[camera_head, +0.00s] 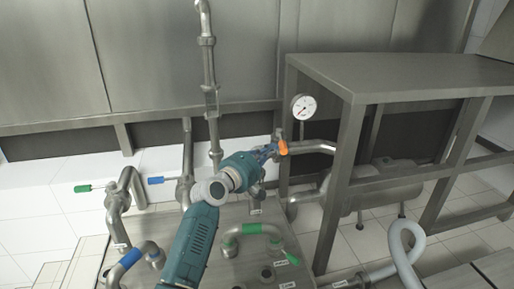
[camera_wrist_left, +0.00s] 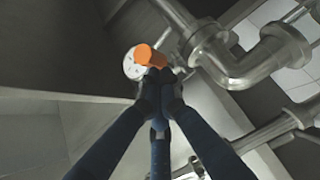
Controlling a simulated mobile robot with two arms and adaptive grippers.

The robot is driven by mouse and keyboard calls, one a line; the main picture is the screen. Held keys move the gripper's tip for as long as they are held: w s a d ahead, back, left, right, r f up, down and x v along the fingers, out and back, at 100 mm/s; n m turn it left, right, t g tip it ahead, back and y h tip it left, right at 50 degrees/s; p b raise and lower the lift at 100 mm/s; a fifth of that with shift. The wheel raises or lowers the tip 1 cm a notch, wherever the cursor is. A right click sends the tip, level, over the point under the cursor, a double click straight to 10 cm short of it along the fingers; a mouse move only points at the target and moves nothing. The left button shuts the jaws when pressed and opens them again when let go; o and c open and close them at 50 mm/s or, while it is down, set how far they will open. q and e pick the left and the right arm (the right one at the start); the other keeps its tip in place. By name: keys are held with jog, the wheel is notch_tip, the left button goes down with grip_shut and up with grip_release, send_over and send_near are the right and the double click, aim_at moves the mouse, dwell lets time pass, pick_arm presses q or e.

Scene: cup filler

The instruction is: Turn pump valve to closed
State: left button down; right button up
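The orange valve handle (camera_head: 283,147) sits at the pipe below the round gauge, in the middle of the head view. It also shows in the wrist view (camera_wrist_left: 150,56), sticking out just beyond my fingertips. My left gripper (camera_head: 269,153) reaches it from the left. In the wrist view its dark blue fingers (camera_wrist_left: 159,90) come together at the near end of the orange handle and appear shut on it. The fingers hide the handle's near part and most of the valve body. My right gripper is not in view.
A white gauge (camera_head: 303,107) stands just above the handle. A metal table frame (camera_head: 343,170) is close on the right. A green handle (camera_head: 83,188), a blue handle (camera_head: 156,180) and a green-banded pipe (camera_head: 252,229) are nearby. A pale hose (camera_head: 402,245) curves at lower right.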

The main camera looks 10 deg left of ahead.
pick_arm(q)
jog(key=d, duration=0.2)
jog(key=shift+d+p, duration=0.3)
jog(key=shift+d, duration=0.05)
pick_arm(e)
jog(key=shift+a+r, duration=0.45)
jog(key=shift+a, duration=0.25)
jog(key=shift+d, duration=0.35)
